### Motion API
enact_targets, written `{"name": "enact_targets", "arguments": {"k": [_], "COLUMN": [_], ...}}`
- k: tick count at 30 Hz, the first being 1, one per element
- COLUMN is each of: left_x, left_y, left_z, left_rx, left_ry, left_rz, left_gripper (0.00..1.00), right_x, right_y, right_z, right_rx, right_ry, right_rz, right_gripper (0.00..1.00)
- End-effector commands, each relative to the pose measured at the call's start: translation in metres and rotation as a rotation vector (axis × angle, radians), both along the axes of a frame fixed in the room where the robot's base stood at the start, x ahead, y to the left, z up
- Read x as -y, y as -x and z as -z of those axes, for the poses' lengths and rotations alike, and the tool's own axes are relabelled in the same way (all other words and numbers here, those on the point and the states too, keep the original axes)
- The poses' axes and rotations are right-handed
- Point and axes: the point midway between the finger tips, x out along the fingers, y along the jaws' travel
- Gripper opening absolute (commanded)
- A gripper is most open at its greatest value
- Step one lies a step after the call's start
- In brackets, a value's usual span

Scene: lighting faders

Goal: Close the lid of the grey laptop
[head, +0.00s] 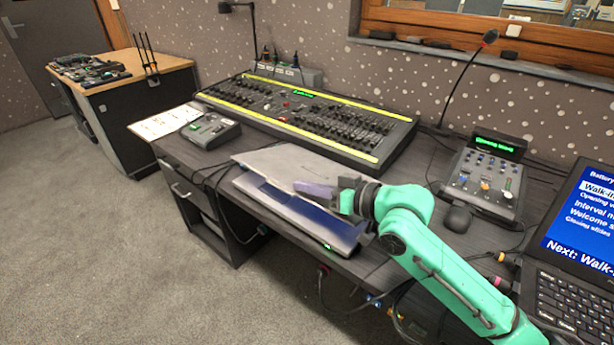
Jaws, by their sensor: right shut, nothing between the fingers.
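The grey laptop (283,160) lies near the front edge of the desk, in the middle of the view. Its pale grey lid is tilted low over the base, and a dark blue strip (290,204) shows below the lid's near edge. A small green light glows at the front right corner. My right gripper (312,189) is shut and empty, with its fingers at the lid's near edge. I cannot tell whether they touch it. The gripper and wrist hide the laptop's right side. My left gripper is not in view.
A long lighting console (300,118) stands behind the laptop. A small fader box (484,180) with a gooseneck lamp and a black mouse (457,219) are to the right. A black laptop (575,270) stands open at the far right. A small device (210,131) and paper lie left.

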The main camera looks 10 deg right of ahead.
Motion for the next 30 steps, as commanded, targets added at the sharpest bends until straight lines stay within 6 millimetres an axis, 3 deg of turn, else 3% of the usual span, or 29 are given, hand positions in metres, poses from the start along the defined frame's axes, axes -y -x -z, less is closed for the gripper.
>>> {"name": "enact_targets", "arguments": {"k": [3,12,30], "left_x": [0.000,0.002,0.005], "left_y": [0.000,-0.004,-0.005], "left_z": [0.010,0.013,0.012], "left_rx": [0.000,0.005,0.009], "left_ry": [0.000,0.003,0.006], "left_rz": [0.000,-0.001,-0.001], "left_gripper": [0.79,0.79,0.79], "right_x": [-0.001,-0.006,-0.007], "right_y": [0.001,0.005,0.006], "right_z": [0.021,0.044,0.047], "right_rx": [0.038,0.051,0.050], "right_ry": [0.045,0.057,0.056], "right_rz": [-0.001,-0.001,-0.001], "right_gripper": [0.00,0.00,0.00]}}
